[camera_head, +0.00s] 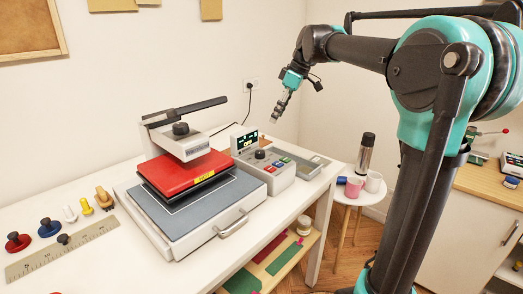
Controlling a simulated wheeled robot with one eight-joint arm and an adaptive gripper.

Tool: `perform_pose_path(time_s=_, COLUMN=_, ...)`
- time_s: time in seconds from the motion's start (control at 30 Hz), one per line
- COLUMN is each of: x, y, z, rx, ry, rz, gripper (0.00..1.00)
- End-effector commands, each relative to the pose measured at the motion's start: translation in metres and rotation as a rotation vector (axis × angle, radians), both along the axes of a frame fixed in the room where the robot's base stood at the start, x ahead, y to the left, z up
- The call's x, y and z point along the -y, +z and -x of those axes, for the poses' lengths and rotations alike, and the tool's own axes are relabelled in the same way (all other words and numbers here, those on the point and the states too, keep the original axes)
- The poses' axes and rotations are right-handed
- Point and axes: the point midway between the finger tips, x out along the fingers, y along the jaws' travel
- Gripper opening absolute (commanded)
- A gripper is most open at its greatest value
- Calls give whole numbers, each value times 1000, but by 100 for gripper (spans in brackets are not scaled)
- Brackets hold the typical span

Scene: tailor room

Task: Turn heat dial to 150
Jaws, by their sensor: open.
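A grey control box (268,168) stands on the white table, right of a heat press (190,205) with a red upper plate. A black round dial (260,154) sits on the box's sloped top, beside several coloured buttons. A small display (246,141) with green digits stands behind it; the digits are too small to read. The dial's setting cannot be made out. My gripper (275,119) hangs in the air above and behind the control box, apart from the dial. It points down, is open, and holds nothing that I can see.
Another black knob (180,128) tops the press, with a long lever (190,108) above it. A shallow grey tray (314,166) adjoins the control box. Stamps and a ruler (62,249) lie at left. A stool (359,196) holds cups and a flask (365,153).

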Motion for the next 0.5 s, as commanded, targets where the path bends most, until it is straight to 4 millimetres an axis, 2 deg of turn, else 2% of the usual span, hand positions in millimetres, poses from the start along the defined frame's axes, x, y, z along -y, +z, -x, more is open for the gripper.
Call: perform_pose_path(time_s=0.5, x=-36, y=-92, z=-10, rx=0, ry=-1, rz=1, gripper=53)
